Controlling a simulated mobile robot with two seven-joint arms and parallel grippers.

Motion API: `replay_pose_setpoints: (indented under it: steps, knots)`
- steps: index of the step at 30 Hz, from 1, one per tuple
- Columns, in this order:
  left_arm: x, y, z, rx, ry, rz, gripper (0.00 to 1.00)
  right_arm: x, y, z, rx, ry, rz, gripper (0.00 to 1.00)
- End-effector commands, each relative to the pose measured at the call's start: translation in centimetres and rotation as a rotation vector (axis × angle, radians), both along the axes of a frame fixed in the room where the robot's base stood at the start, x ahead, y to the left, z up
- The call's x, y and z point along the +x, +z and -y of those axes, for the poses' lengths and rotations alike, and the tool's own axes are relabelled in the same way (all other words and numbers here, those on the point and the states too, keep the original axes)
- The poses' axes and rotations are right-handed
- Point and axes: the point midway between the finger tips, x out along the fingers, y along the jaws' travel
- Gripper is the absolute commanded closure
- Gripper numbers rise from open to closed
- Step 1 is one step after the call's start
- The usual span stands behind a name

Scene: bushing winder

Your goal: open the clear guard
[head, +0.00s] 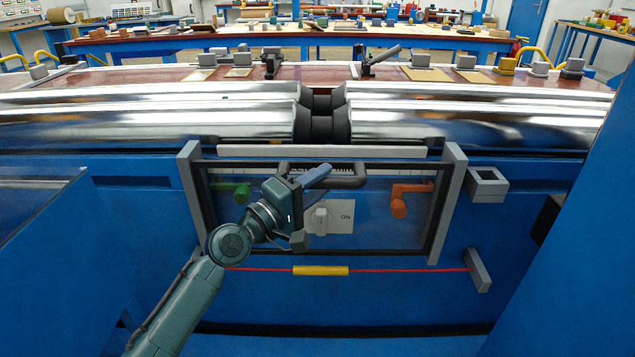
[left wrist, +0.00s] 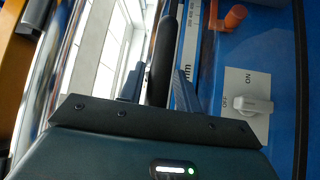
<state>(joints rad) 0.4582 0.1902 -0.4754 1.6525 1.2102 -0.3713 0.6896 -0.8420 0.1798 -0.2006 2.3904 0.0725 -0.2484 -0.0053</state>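The clear guard (head: 375,225) is a see-through panel in a dark frame on the blue machine front, lying flat over the panel behind it. Its dark bar handle (head: 352,182) runs along the top and also shows in the left wrist view (left wrist: 161,60). My left gripper (head: 318,176) is at the left part of this handle. In the left wrist view its two fingers (left wrist: 158,88) lie close on both sides of the bar, with little or no gap, so it looks shut on it. The gripper hides part of the handle. My right gripper is not in view.
Behind the guard are a white switch plate with a knob (head: 318,220), a green part (head: 242,194) and an orange part (head: 398,206). Grey posts flank the guard. A red cord with a yellow sleeve (head: 320,271) runs below. Shiny rollers (head: 200,122) lie above.

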Motion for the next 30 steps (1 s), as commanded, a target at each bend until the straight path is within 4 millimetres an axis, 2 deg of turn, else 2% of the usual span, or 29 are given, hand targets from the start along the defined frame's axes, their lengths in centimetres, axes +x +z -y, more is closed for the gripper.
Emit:
replay_pose_setpoints:
  steps: [4,13,24,30]
  knots:
    - [0.0,0.1,0.0,-0.001,0.001,0.002,0.56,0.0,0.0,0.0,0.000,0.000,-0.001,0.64]
    - [-0.3,0.1,-0.5,-0.002,0.003,0.003,0.56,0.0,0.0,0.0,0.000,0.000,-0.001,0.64]
    - [-4.3,-0.9,-4.5,0.001,0.002,0.001,0.56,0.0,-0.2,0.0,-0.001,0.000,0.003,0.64]
    - [-5.2,-0.9,-5.4,-0.001,0.002,0.002,0.56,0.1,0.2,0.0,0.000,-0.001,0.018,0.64]
